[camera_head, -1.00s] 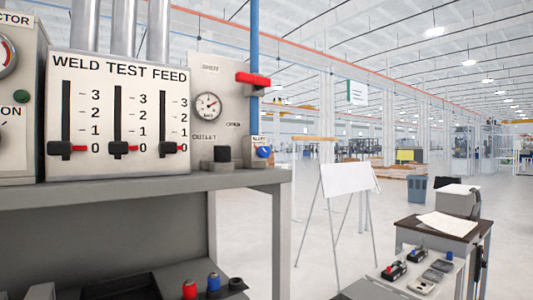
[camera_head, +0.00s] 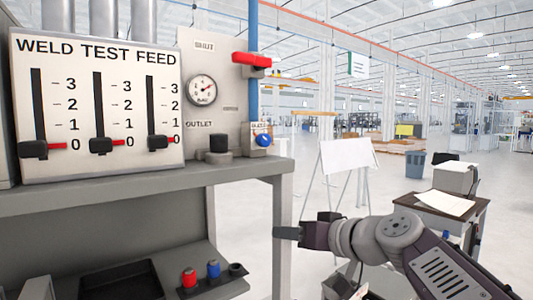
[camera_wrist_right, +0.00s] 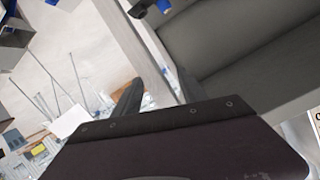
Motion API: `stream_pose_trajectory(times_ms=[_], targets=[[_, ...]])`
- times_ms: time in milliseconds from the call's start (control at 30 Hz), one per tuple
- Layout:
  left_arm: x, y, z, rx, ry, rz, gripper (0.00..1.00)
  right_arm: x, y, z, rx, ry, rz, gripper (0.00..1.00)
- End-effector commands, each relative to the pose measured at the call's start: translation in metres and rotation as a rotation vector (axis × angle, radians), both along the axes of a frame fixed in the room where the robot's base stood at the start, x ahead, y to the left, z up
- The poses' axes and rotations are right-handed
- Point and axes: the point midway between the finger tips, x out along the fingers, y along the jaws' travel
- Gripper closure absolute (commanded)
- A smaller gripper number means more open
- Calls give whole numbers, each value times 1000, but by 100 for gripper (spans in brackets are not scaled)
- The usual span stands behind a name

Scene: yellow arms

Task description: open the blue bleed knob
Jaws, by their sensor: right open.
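The blue bleed knob (camera_head: 263,140) sits on a small labelled block at the right end of the bench panel, at the foot of a blue vertical pipe (camera_head: 253,100). My right gripper (camera_head: 285,232) comes in from the right, below the knob and in front of the bench's right leg, apart from the knob. Its jaws are open and nothing shows between them. In the right wrist view, a dark finger (camera_wrist_right: 128,100) shows, and a small blue part, perhaps the knob, is cut off at the top edge. My left gripper is out of view.
A red lever handle (camera_head: 252,59) sits above the knob, and a gauge (camera_head: 202,90) and black knob (camera_head: 218,143) to its left. The bench edge (camera_head: 240,172) lies below. Red (camera_head: 189,277) and blue (camera_head: 213,268) items stand on the lower shelf. A whiteboard stand (camera_head: 346,155) is behind.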

Motion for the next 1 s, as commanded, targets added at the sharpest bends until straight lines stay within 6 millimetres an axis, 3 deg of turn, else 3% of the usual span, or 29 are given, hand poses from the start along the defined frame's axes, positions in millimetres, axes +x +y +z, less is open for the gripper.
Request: stream_pose_trajectory(times_ms=[33, 100, 200, 233, 467, 800, 1000], targets=[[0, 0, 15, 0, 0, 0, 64, -5, 4, 64, 38, -100, 15, 51], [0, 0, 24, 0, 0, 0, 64, -17, 8, 129, 90, -212, 31, 51], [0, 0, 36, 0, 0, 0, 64, -32, 6, 188, 120, -316, 33, 51], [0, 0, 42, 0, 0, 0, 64, -35, 5, 200, 117, -332, 30, 51], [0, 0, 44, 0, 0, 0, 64, -32, 4, 198, 115, -325, 23, 51], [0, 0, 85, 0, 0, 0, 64, 19, 42, 201, 116, -320, 24, 51], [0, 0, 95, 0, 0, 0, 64, 38, 54, 198, 115, -323, 22, 51]])
